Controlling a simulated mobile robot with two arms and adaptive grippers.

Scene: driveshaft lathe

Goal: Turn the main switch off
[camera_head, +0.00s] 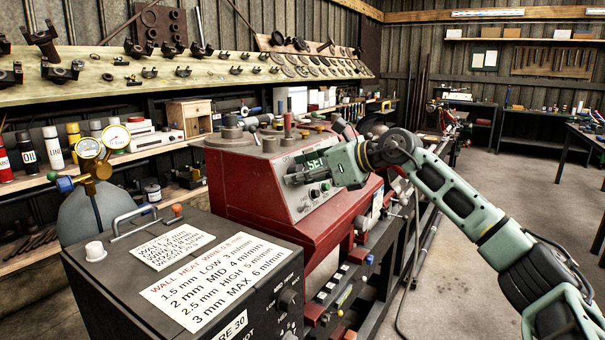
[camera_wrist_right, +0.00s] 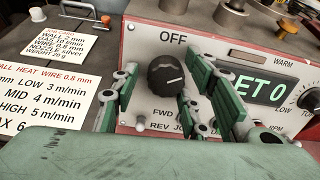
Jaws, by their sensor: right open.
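The main switch is a black rotary knob (camera_wrist_right: 166,74) on the lathe's light control panel (camera_wrist_right: 148,112), with "OFF" printed above it and "FWD", "REV" and "JOG" below. Its white pointer line aims to the right, not at "OFF". My right gripper (camera_head: 298,177) is at the panel's left part in the head view and hides the knob there. In the right wrist view the open green fingers stand on the left and right of the knob. I cannot tell whether they touch it. My left gripper is not in view.
A dark welder box (camera_head: 110,270) with white labels stands in front of the red lathe (camera_head: 240,185). A gas bottle (camera_head: 90,220) with gauges is at left. Open floor (camera_head: 520,180) lies right.

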